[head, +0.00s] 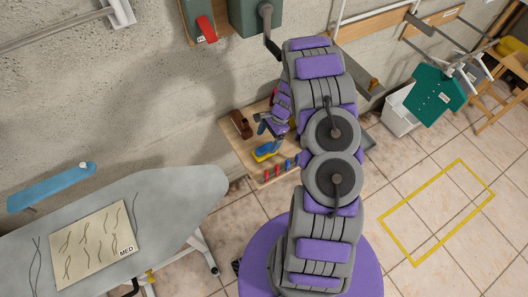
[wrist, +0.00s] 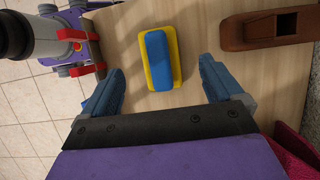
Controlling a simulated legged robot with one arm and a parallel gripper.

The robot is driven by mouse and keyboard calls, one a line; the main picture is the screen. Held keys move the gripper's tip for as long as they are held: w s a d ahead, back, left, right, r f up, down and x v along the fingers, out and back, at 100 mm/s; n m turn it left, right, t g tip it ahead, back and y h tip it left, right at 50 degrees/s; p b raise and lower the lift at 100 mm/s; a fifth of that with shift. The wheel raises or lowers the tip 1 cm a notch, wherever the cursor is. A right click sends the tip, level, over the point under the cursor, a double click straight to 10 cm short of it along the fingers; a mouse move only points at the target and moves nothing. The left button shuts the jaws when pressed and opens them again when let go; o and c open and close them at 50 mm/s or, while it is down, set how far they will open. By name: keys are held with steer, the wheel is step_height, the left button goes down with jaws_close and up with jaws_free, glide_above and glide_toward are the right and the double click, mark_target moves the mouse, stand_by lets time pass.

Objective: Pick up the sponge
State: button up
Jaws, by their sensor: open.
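The sponge (wrist: 159,58) is blue on top with a yellow layer beneath. It lies on a light wooden plinth top (wrist: 203,20) in the wrist view, ahead of and between the fingers. In the head view the sponge (head: 267,151) shows on the plinth, just below my gripper. My gripper (wrist: 158,80) is open, with a blue finger on each side of the sponge's line and clear gaps on both sides. It holds nothing. In the head view my gripper (head: 272,130) is small and partly hidden by my arm.
A brown block with a square hole (wrist: 268,28) stands right of the sponge. An ironing board (head: 170,200) is at left.

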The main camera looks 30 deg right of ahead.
mark_target(265, 147)
steer(key=shift+d+x, duration=0.15)
steer(key=shift+x, duration=0.55)
steer(key=shift+d+x, duration=0.15)
steer(key=shift+x, duration=0.6)
steer(key=b+x, duration=0.1)
steer(key=x, duration=0.3)
steer(key=shift+s+a+f, duration=0.1)
steer(key=shift+f, duration=0.2)
steer(key=c, duration=1.2)
steer(key=shift+c, duration=0.2)
step_height(265, 147, up, 10)
steer(key=shift+r+p, duration=0.1)
steer(key=shift+p, duration=0.55)
steer(key=o, duration=0.6)
steer(key=c, duration=0.4)
